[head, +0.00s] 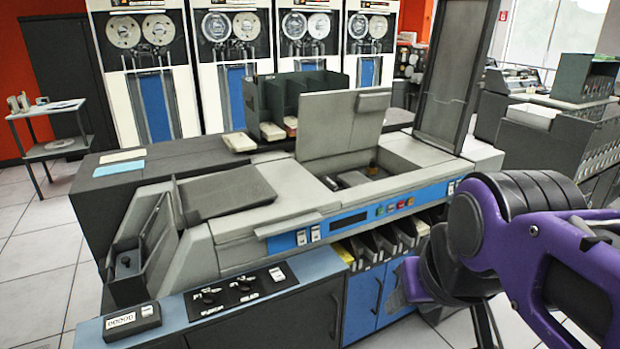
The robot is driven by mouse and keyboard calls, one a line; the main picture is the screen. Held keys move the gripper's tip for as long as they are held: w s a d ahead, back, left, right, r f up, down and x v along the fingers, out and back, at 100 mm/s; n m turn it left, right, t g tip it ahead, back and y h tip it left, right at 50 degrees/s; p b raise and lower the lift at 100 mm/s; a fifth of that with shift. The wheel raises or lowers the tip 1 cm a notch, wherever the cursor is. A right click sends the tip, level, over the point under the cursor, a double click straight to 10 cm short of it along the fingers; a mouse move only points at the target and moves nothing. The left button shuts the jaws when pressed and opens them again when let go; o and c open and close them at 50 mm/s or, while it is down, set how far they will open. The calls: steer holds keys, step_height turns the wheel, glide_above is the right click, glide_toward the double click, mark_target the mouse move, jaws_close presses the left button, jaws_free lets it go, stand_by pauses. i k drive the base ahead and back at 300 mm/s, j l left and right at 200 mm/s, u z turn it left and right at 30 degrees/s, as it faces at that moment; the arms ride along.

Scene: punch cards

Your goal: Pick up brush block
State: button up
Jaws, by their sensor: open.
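A card machine (300,205) stands in the middle of the head view with its grey lid (340,127) raised. In the open bay under the lid there is a small dark part with a brownish top (373,169), and a flat dark part (352,178) to its left. I cannot tell for sure which of these is the brush block. My gripper (408,283) shows small at the lower right, in front of the machine's blue lower doors and well apart from the bay. It is open, and my purple arm partly hides it. I see nothing held in it.
A tall dark panel (455,65) stands upright at the right of the bay. A grey sloped cover (225,190) lies left of the bay. Card bins (370,245) line the front below. A control desk (240,290) with knobs stands at the front left. Tape drives (225,60) stand behind.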

mark_target(331, 185)
steer(key=k+l+u, duration=0.15)
steer(key=k+l, duration=0.2)
steer(key=l, duration=0.15)
steer(key=k+l+u, duration=0.2)
steer(key=k+l, duration=0.2)
steer(key=i+l+u, duration=0.25)
steer(key=i+l, duration=0.35)
steer(key=i+l+u, duration=0.25)
steer(key=i+l, duration=0.4)
